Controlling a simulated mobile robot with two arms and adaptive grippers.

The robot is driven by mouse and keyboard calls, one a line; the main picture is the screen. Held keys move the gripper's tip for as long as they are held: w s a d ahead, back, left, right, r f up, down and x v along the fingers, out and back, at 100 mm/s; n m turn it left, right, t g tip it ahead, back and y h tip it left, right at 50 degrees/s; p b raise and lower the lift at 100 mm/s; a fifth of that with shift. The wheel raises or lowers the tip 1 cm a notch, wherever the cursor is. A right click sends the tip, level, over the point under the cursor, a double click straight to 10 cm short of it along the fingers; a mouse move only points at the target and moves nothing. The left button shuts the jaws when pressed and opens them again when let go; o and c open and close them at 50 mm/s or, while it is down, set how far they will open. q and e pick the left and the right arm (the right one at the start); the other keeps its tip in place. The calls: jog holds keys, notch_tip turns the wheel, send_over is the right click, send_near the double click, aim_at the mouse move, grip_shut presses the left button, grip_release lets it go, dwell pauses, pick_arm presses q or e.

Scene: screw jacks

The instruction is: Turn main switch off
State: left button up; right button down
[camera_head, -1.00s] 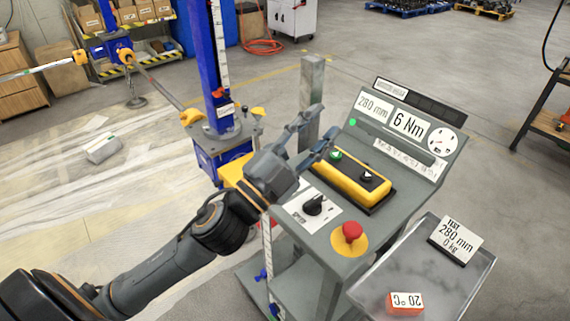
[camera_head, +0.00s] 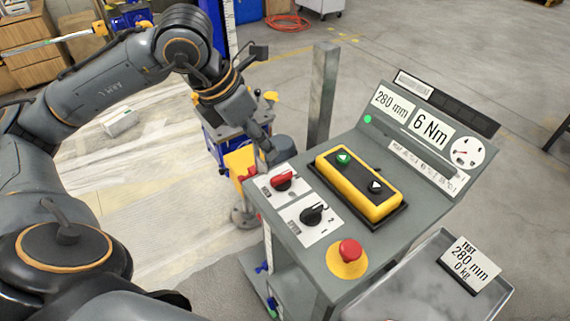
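A red rotary switch (camera_head: 282,180) sits on a white plate at the left edge of the grey control console (camera_head: 330,239); it looks like the main switch. My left gripper (camera_head: 270,153) points down just behind and left of this switch. Its fingers overlap one another in the view, so their opening is unclear. No contact between the fingers and the red knob can be made out. My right gripper is out of view.
A black rotary knob (camera_head: 312,214) and a red emergency button (camera_head: 349,251) are nearer on the console. A yellow button box (camera_head: 358,186) lies to the right. A grey post (camera_head: 322,95) rises behind. A tray (camera_head: 430,275) is at lower right.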

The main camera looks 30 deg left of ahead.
aim_at(281, 175)
pick_arm(q)
jog(key=shift+y, duration=0.3)
jog(key=x, duration=0.4)
jog(key=a+p+x, duration=0.1)
jog(key=x, duration=0.3)
jog(key=p+x, duration=0.1)
jog(key=x, duration=0.4)
jog(key=shift+a+f, duration=0.15)
jog(key=shift+f, duration=0.05)
grip_shut()
